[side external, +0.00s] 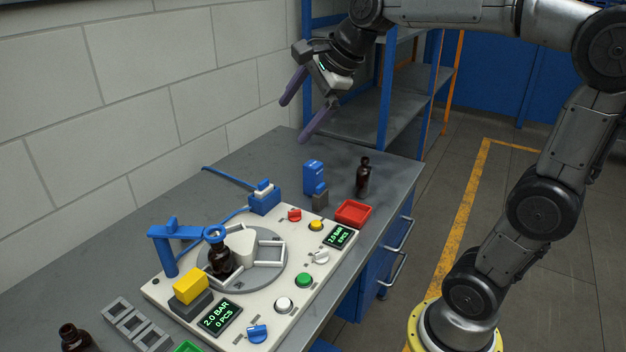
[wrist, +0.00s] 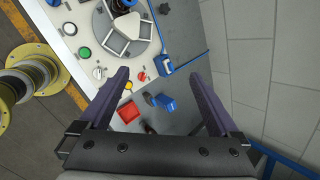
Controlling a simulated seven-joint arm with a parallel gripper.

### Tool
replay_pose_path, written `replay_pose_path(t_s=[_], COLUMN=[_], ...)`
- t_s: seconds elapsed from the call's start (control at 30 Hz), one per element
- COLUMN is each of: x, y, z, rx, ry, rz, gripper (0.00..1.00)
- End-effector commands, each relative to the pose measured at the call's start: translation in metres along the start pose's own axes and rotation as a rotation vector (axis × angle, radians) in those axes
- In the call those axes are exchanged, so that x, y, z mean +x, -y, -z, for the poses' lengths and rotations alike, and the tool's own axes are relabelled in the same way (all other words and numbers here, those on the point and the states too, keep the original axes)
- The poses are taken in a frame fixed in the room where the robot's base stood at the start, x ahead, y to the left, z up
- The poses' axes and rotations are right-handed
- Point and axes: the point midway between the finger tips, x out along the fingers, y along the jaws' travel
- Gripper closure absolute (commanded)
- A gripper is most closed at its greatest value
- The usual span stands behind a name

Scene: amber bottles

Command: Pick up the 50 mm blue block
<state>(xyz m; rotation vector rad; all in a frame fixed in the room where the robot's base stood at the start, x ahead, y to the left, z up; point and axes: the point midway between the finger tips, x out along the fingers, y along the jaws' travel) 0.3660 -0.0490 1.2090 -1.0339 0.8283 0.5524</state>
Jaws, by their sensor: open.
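A tall blue block (side external: 313,175) stands upright on the grey bench behind the white panel, with small pale marks near its top that I cannot read. A lower blue piece and a grey block (side external: 320,200) stand close against its front right. In the wrist view the blue block (wrist: 166,103) lies between my fingers' lines, a little right of centre. My gripper (side external: 293,121) is open and empty, high above the back of the bench, tilted, well apart from the block. Its two purple fingers also show in the wrist view (wrist: 160,73).
A dark amber bottle (side external: 363,177) and a red tray (side external: 353,213) stand right of the block. The white panel (side external: 331,264) with turntable, buttons and blue fixture (side external: 264,199) lies in front. A wall is left; blue shelving (side external: 390,108) stands behind. The bench's back corner is clear.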

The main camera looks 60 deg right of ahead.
Motion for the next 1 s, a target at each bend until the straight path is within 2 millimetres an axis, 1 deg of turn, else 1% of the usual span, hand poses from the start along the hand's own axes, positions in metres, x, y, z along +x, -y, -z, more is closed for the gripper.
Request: replay_pose_path(t_s=[0.03, 0.13, 0.2, 0.27, 0.33, 0.37, 0.4, 0.43, 0.47, 0.5, 0.57, 0.6, 0.7, 0.8, 0.83, 0.93, 1.0], x=[0.016, 0.044, 0.066, 0.086, 0.110, 0.121, 0.135, 0.146, 0.157, 0.170, 0.189, 0.200, 0.222, 0.234, 0.236, 0.241, 0.251], y=[0.022, 0.059, 0.082, 0.099, 0.116, 0.122, 0.128, 0.132, 0.134, 0.136, 0.135, 0.133, 0.120, 0.106, 0.104, 0.101, 0.099], z=[0.009, 0.029, 0.049, 0.069, 0.096, 0.109, 0.127, 0.141, 0.155, 0.174, 0.202, 0.219, 0.254, 0.277, 0.282, 0.288, 0.290], rx=[0.123, 0.361, 0.512, 0.633, 0.761, 0.813, 0.875, 0.916, 0.951, 0.988, 1.029, 1.054, 1.105, 1.142, 1.149, 1.158, 1.158], ry=[-0.012, -0.030, -0.045, -0.058, -0.076, -0.085, -0.096, -0.105, -0.115, -0.128, -0.148, -0.161, -0.193, -0.218, -0.223, -0.226, -0.227], rz=[-0.006, -0.008, -0.009, -0.011, -0.013, -0.015, -0.018, -0.021, -0.025, -0.029, -0.041, -0.049, -0.075, -0.099, -0.103, -0.101, -0.103], gripper=[0.03, 0.03, 0.03, 0.03, 0.03, 0.03, 0.03, 0.03, 0.03, 0.03, 0.03, 0.03, 0.03, 0.03, 0.03, 0.03, 0.03])
